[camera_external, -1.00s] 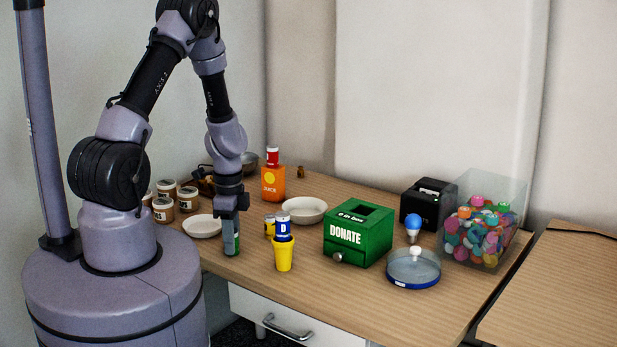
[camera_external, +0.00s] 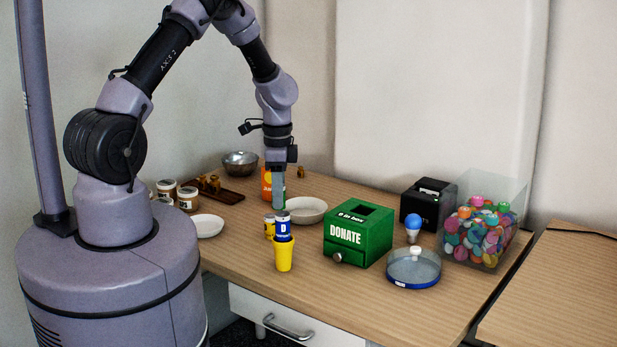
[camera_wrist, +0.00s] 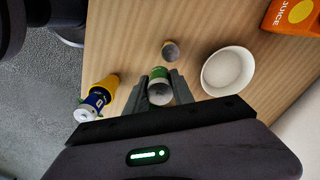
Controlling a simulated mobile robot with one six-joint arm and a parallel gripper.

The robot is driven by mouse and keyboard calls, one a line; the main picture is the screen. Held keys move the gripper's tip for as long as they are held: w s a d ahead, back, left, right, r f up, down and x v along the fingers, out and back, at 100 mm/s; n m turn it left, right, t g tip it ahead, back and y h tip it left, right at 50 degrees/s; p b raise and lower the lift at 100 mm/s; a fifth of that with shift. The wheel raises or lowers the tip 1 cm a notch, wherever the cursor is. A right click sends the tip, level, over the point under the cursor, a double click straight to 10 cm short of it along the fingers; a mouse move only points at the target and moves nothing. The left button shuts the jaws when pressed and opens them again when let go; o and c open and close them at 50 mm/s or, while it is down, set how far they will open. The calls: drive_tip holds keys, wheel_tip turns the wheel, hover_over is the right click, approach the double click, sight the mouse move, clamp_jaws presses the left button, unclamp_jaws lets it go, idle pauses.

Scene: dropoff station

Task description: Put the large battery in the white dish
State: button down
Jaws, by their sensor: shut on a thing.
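My gripper (camera_external: 278,190) is shut on a green cylinder with a grey end (camera_wrist: 158,73), which looks like a battery, held upright. It hangs behind and above the yellow cup. A blue cylinder marked D (camera_external: 283,229) stands in the yellow cup (camera_external: 284,257); it also shows in the wrist view (camera_wrist: 95,101). A round white bowl (camera_external: 318,212) is just right of my gripper; it is right of the fingers in the wrist view (camera_wrist: 230,70). A shallow white dish (camera_external: 206,226) is farther left. Both look empty.
A small yellow-and-grey cylinder (camera_external: 269,227) stands beside the cup. The orange juice carton (camera_external: 266,184) is partly behind my gripper. A green donate box (camera_external: 345,240), a blue-rimmed glass dish (camera_external: 413,270) and a clear bin (camera_external: 490,230) stand to the right. Jars (camera_external: 188,199) are left.

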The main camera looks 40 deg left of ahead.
drive_tip(key=shift+w+a+f+b, duration=0.1)
drive_tip(key=shift+w+f+b, duration=0.8)
drive_tip(key=shift+w, duration=1.05)
drive_tip(key=shift+w+f+b, duration=0.65)
drive_tip(key=shift+w+f, duration=0.45)
drive_tip(key=shift+w, duration=0.85)
drive_tip(key=shift+w+a+f+b, duration=0.1)
drive_tip(key=shift+w+f+b, duration=0.8)
drive_tip(key=shift+w, duration=1.05)
drive_tip(key=c, duration=1.1)
unclamp_jaws()
